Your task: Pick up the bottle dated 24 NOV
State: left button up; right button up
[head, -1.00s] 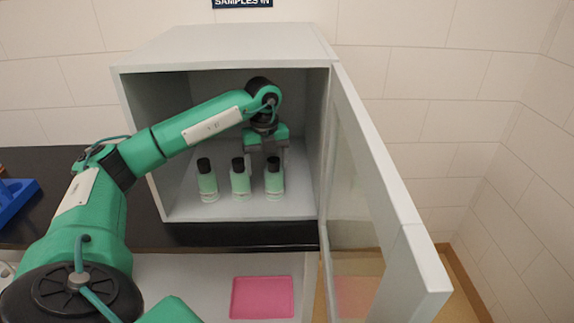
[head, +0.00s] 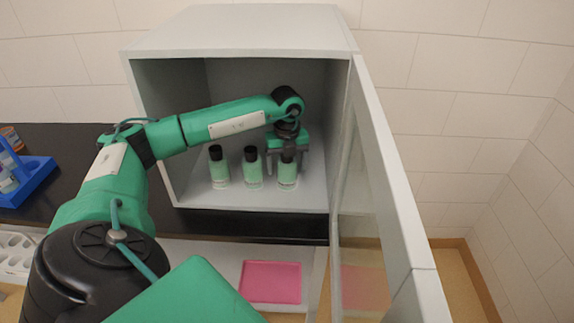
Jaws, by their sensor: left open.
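Three green bottles with black caps stand upright in a row inside the open grey cabinet (head: 180,130): a left bottle (head: 219,170), a middle bottle (head: 253,172) and a right bottle (head: 288,173). Their dates are too small to read, so I cannot tell which is 24 NOV. My left gripper (head: 287,168) reaches into the cabinet, pointing down, with its open fingers at either side of the right bottle's upper part. I cannot tell whether the fingers touch it. My right gripper is not in view.
The cabinet door (head: 385,190) stands open on the right. A pink tray (head: 270,282) lies on a light surface below the cabinet. A blue rack (head: 35,177) with small items sits at the far left on the black counter (head: 75,150).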

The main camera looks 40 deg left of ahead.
pick_arm(q)
jog(key=shift+f, duration=0.1)
jog(key=c, duration=1.2)
jog(key=shift+c, duration=0.2)
